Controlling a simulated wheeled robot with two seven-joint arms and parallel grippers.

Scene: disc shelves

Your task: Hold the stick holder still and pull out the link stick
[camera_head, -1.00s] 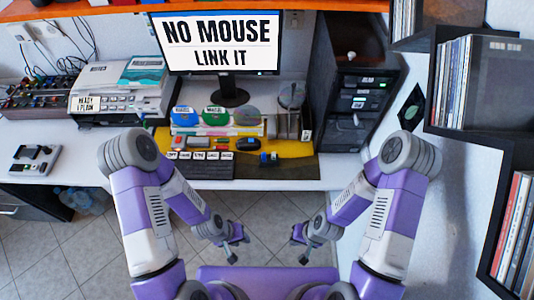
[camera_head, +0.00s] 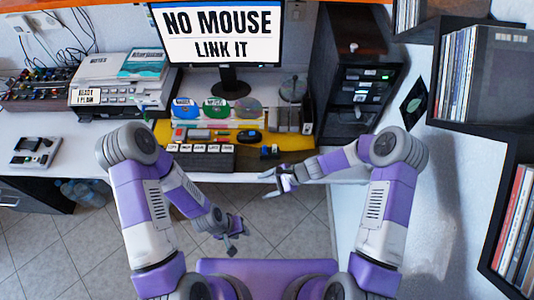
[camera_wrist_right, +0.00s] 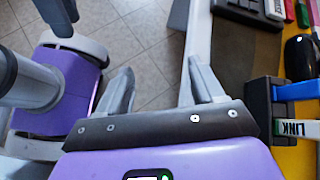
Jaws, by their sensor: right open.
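In the head view the small holder (camera_head: 268,154) stands at the yellow mat's front right. My right gripper (camera_head: 268,184) is open and empty at the desk's front edge, just below the holder; its spread fingers (camera_wrist_right: 160,85) show in the wrist view. My left gripper (camera_head: 234,236) hangs over the floor, empty, its fingers apart.
A black mouse (camera_head: 249,136) lies behind the holder. A black computer tower (camera_head: 357,85) stands at the back right. Floor (camera_head: 285,230) shows below the desk edge.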

